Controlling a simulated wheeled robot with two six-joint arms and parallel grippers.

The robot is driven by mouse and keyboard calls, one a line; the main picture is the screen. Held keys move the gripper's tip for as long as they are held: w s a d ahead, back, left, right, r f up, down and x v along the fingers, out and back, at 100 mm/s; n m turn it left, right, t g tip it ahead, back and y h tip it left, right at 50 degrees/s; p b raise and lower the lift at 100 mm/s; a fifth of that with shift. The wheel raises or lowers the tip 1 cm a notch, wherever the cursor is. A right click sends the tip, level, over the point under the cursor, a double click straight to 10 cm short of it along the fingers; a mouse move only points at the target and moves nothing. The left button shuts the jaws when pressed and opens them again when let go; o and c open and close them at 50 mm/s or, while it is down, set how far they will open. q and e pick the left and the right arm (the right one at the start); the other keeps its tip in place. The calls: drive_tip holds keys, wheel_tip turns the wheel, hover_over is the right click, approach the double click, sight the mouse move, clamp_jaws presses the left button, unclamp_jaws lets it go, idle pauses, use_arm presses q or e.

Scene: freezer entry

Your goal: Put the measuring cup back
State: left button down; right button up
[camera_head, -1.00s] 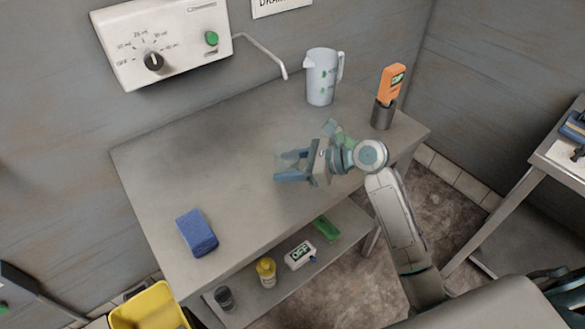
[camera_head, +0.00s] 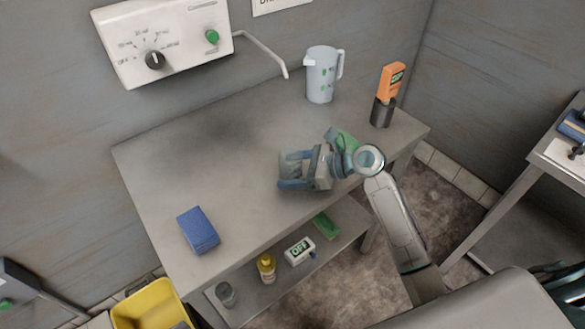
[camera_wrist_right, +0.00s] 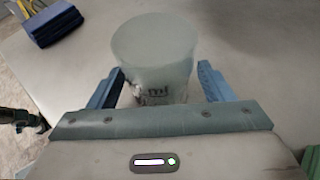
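The measuring cup (camera_wrist_right: 155,50) is a small translucent cup with "ml" marks. In the right wrist view it stands between the two blue fingers of my right gripper (camera_wrist_right: 163,88), which are spread on either side of it. A thin gap shows on its right; contact on its left is hard to judge. In the head view my right gripper (camera_head: 292,171) is low over the front middle of the bench, and its fingers partly hide the cup. My left gripper is not in view.
On the bench (camera_head: 210,145) stand a translucent jug (camera_head: 320,76), a dark holder (camera_head: 382,112) with an orange device (camera_head: 391,80), and a blue block (camera_head: 198,230). The lower shelf holds a yellow bottle (camera_head: 266,268) and other small items. A yellow bin (camera_head: 150,305) stands front left.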

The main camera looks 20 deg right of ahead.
drive_tip(key=b+v, duration=0.1)
drive_tip(key=v, duration=0.9)
drive_tip(key=shift+b, duration=0.3)
drive_tip(key=shift+v, duration=1)
drive_tip(key=shift+r, duration=0.1)
